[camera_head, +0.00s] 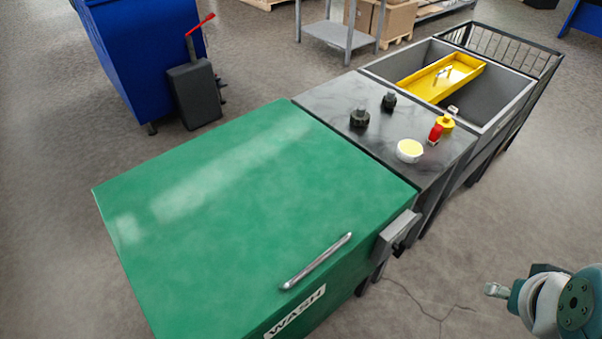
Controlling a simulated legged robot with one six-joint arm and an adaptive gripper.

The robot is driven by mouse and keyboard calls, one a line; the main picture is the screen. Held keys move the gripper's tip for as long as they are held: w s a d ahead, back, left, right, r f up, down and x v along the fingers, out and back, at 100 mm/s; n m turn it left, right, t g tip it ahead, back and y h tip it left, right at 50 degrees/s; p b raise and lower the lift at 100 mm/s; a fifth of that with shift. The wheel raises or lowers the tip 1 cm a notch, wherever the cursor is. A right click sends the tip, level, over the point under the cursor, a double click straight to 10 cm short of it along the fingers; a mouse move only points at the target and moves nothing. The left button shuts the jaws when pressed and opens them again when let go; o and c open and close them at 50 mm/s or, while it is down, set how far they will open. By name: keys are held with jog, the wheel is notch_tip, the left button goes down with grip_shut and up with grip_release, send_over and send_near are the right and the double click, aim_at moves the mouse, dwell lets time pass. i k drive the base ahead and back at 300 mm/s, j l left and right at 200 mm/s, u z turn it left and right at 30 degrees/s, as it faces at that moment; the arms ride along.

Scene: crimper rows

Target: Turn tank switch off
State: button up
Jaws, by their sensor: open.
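A green tank (200,190) with a closed lid and a white "WASH" label fills the lower middle of the head view. A silver handle (317,261) runs along its lid near the front edge. A grey box (398,236) with a small dark part sits at the tank's front right corner; it looks like the tank switch, but its setting cannot be told. My gripper (494,290) is at the lower right, apart from the tank and the box, with clear floor between. It is open and seems empty; its fingers are small in view.

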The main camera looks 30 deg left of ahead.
aim_at(399, 248)
jog(key=k+j+u, duration=0.1)
jog(key=k+u, duration=0.15)
jog(key=u, duration=0.2)
jog(key=k+j+u, duration=0.15)
jog(key=u, duration=0.25)
jog(key=k+j+u, duration=0.25)
jog(key=u, duration=0.2)
jog(key=l+u, duration=0.4)
jog(key=l, duration=0.45)
jog(key=l+u, duration=0.45)
jog(key=l, duration=0.45)
jog(key=k+l, duration=0.1)
jog(key=k, duration=0.3)
jog(key=k+l+u, duration=0.1)
jog(key=k, duration=0.3)
